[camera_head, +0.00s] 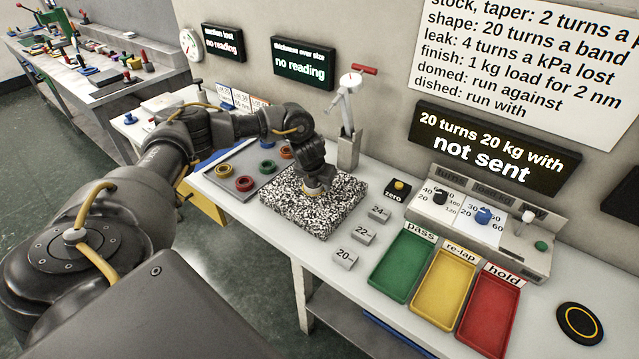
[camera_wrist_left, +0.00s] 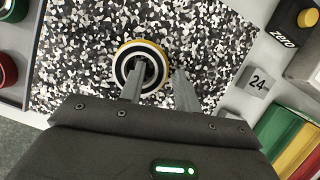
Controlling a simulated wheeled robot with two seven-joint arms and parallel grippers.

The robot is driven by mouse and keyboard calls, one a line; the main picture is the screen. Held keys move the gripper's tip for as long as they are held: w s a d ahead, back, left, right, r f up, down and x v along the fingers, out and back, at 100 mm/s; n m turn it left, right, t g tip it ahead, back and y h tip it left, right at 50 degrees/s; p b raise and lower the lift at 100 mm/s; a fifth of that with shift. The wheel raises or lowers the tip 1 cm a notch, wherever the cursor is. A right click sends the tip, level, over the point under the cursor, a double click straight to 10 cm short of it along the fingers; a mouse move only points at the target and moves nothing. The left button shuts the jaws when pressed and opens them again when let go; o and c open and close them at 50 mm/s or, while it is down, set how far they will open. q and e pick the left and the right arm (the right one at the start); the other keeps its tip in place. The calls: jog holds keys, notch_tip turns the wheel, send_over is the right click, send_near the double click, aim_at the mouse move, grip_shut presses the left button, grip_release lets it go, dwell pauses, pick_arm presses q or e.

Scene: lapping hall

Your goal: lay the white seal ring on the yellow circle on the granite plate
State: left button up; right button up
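The granite plate (camera_head: 325,215) is a black-and-white speckled block on the bench. The white seal ring (camera_wrist_left: 122,66) lies flat over the yellow circle (camera_wrist_left: 140,43) on the plate, with a dark band inside its white rim. Yellow shows mainly along the ring's far edge in the left wrist view. My left gripper (camera_wrist_left: 160,80) points down at the ring with its fingers apart. One finger is over the ring's middle and the other is just outside its right side. In the head view the left gripper (camera_head: 314,187) hides most of the ring. My right gripper is not in view.
A grey tray (camera_head: 234,160) with several coloured rings is left of the plate. Blocks marked 24, 22 and 20 (camera_head: 345,259) stand right of it, then green, yellow and red trays (camera_head: 402,262). A dispenser post (camera_head: 348,145) stands behind the plate.

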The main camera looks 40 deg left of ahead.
pick_arm(q)
jog(key=v, duration=1.2)
